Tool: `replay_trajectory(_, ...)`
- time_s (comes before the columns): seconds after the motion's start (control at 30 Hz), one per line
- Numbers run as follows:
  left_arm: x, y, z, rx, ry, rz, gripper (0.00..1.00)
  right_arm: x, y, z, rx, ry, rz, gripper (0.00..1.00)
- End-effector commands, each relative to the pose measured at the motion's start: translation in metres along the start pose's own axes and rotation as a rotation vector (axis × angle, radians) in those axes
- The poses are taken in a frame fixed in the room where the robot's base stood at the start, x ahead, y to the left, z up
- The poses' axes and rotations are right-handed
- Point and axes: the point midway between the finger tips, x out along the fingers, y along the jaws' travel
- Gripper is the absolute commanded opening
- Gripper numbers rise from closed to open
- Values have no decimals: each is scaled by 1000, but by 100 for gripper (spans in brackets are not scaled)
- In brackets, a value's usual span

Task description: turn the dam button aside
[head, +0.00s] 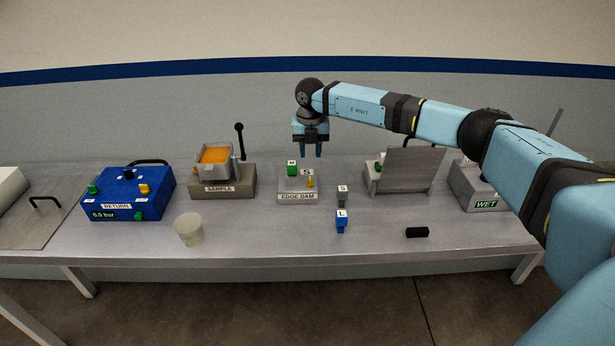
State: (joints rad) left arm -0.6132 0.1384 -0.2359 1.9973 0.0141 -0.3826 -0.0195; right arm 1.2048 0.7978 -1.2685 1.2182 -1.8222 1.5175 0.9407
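The grey EDGE DAM box (298,197) stands mid-table. On its top are a green block marked M (292,169), a small pale labelled piece (307,172) and a small yellow-orange upright piece (310,182), which looks like the dam button. Its turned position is too small to tell. My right gripper (311,151) hangs above and slightly behind the box, fingers pointing down, apart and empty. It does not appear to touch anything. My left gripper is not in view.
A grey block (342,196) and a blue block marked L (341,221) stand right of the box. The SAMPLE stand (222,189) with a black lever is left. A grey panel (410,170) stands right. A pale cup (188,229) and black bar (417,232) are nearer the front.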

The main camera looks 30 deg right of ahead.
Motion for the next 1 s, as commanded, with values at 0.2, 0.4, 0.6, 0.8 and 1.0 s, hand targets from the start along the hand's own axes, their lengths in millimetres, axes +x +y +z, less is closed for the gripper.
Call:
replay_trajectory(0.2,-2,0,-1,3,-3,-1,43,48,1,-1,0,3,0,33)
replay_trajectory(0.4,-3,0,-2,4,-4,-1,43,81,1,-1,-1,3,1,33)
replay_trajectory(0.6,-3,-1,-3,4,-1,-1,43,95,1,-1,-2,1,2,33)
replay_trajectory(0.8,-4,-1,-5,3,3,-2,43,96,1,-1,-2,0,3,33)
replay_trajectory(1.0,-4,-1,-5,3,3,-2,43,96,1,-1,-2,1,3,8)
